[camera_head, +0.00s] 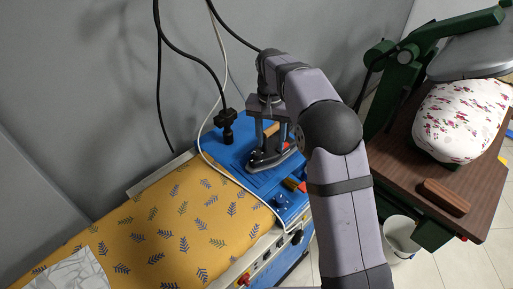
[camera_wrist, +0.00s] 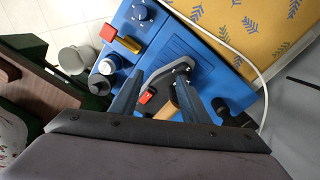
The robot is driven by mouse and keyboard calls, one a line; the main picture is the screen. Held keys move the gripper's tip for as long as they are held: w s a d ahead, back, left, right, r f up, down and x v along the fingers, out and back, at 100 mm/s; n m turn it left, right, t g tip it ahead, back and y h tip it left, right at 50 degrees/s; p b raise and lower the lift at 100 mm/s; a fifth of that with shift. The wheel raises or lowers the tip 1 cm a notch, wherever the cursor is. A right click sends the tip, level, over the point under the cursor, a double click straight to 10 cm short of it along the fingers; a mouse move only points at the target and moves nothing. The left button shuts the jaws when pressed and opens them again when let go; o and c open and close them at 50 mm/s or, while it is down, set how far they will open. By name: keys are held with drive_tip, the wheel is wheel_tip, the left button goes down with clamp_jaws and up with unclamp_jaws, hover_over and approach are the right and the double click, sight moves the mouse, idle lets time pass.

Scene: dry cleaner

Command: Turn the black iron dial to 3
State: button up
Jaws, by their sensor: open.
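The iron (camera_head: 284,158) rests on the blue end plate of the ironing table, with a grey soleplate and a wooden handle (camera_wrist: 167,111). A small dark round part on the iron, apparently the black dial (camera_wrist: 182,69), lies just beyond my fingers in the wrist view. It also seems to show at the iron's left end in the head view (camera_head: 256,155); its setting is too small to read. My gripper (camera_wrist: 158,82) is open, its two fingers apart above the iron and on either side of the handle in the picture. It also shows in the head view (camera_head: 270,138), where it partly hides the iron.
A white cord (camera_head: 222,170) loops across the yellow leaf-patterned cover (camera_head: 180,222). A black fitting (camera_head: 226,120) stands left of the iron. A red-and-yellow block (camera_wrist: 124,40) and a white-capped container (camera_wrist: 109,64) sit nearby. A pressing machine (camera_head: 398,60) stands right.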

sight(256, 152)
drive_tip(key=shift+m, duration=0.8)
drive_tip(key=w+a, duration=0.1)
drive_tip(key=w+a+f, duration=0.1)
drive_tip(key=w+a, duration=0.1)
drive_tip(key=shift+a, duration=0.2)
drive_tip(key=shift+w+a+f+m, duration=0.1)
drive_tip(key=shift+w+a+m, duration=0.3)
drive_tip(key=shift+a, duration=0.25)
drive_tip(key=shift+f, duration=0.15)
drive_tip(key=shift+s+d+f+p, duration=0.1)
drive_tip(key=shift+f+p, duration=0.55)
drive_tip(key=shift+f, duration=1.1)
drive_tip(key=shift+d+f+p, duration=0.1)
drive_tip(key=shift+f+p, duration=0.55)
drive_tip(key=shift+f, duration=1.1)
drive_tip(key=c, duration=1.1)
drive_tip(key=shift+o, duration=0.2)
drive_tip(key=shift+m, duration=2.4)
